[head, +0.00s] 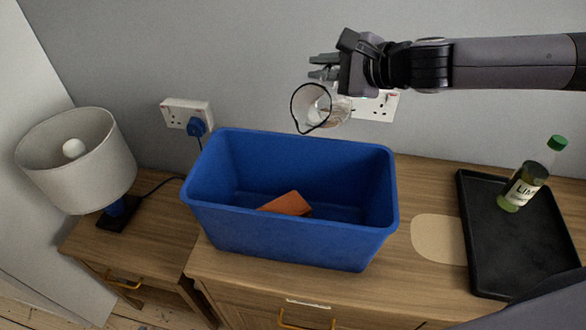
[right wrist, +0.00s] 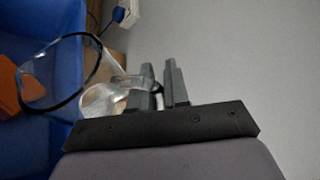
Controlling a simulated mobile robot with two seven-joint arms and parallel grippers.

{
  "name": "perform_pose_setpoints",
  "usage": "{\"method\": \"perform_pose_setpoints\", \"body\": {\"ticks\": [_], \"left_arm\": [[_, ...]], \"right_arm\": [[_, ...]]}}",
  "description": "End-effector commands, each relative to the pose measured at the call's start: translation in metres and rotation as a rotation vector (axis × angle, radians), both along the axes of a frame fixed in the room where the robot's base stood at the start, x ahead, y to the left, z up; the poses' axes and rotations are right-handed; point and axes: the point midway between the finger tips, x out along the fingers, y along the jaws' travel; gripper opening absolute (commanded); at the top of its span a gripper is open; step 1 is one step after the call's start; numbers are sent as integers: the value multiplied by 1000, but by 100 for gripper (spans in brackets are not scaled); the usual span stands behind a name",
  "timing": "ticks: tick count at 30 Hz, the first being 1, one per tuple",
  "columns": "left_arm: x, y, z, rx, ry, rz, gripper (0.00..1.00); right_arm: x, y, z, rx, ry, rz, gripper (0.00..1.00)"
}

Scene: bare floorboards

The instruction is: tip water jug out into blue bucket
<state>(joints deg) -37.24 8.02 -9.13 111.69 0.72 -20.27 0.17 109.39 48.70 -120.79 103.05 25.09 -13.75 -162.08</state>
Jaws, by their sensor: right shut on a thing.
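A clear water jug (head: 314,106) with a dark rim is held by my right gripper (head: 326,67), above the back right part of the blue bucket (head: 300,245). The jug is tilted, its rim facing left and toward the camera. In the right wrist view the jug (right wrist: 84,86) lies on its side, and my right gripper (right wrist: 160,88) is shut on its handle. The bucket (right wrist: 50,30) shows at the left there. An orange-brown block (head: 287,204) lies inside the bucket. I cannot tell whether water is in the jug. My left gripper is not in view.
The bucket stands on a wooden cabinet (head: 230,275). A black tray (head: 485,260) with a green-capped bottle (head: 531,175) is at the right, beside a pale round-cornered mat (head: 436,240). A lamp (head: 80,160) stands at the left. Wall sockets (head: 180,110) are behind.

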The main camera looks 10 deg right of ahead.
Motion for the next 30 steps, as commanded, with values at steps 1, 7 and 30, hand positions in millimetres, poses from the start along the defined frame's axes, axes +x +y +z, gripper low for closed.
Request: {"method": "perform_pose_setpoints", "body": {"ticks": [1,7,30], "left_arm": [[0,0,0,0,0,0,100],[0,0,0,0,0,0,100],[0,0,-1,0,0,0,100]], "right_arm": [[-2,2,0,-15,-20,2,0],[-6,6,2,-70,-86,1,0],[-15,14,1,-164,-192,1,0]]}}
